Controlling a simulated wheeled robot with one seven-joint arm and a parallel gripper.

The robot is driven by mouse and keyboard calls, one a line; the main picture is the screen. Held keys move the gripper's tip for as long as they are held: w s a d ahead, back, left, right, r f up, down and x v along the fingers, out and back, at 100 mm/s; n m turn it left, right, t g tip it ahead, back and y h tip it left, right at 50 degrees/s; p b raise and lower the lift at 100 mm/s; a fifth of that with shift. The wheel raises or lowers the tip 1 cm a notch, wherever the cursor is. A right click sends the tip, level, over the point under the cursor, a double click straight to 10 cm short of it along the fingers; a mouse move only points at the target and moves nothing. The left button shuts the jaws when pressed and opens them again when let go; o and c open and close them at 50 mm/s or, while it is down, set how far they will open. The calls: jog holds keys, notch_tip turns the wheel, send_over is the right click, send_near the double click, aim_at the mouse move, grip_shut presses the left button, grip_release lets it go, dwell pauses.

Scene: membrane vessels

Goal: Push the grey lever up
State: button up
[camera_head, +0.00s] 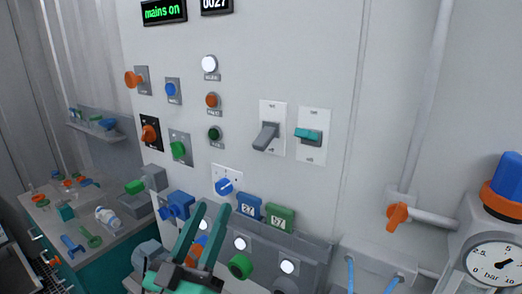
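The grey lever (265,137) sits on a white plate on the upright panel, right of the middle. Its handle sticks out from the plate and slants down to the left. A similar lever with a teal handle (308,135) is on its own plate just to the right. My gripper (213,209) is at the bottom centre, below and left of the grey lever and apart from it. Its two teal fingers point up and stand apart, with nothing seen held between them. The lower end of the gripper is cut off by the picture edge.
Several knobs and lamps are on the panel's left part. A blue dial (223,187) and blue and green counters (280,218) lie below the levers. A lower box (310,255) juts out there. A pipe with an orange valve (397,215) and a gauge (494,262) are right.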

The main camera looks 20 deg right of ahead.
aim_at(258, 149)
jog(key=s+d+r+m+g+h, duration=0.4)
jog(key=r+m+g, duration=0.15)
jog(key=r, duration=0.35)
jog(key=shift+m+t, duration=0.35)
jog(key=x, duration=1)
jog(key=shift+w+f, duration=0.1)
jog(key=shift+w, duration=0.2)
jog(key=shift+c, duration=0.6)
grip_shut()
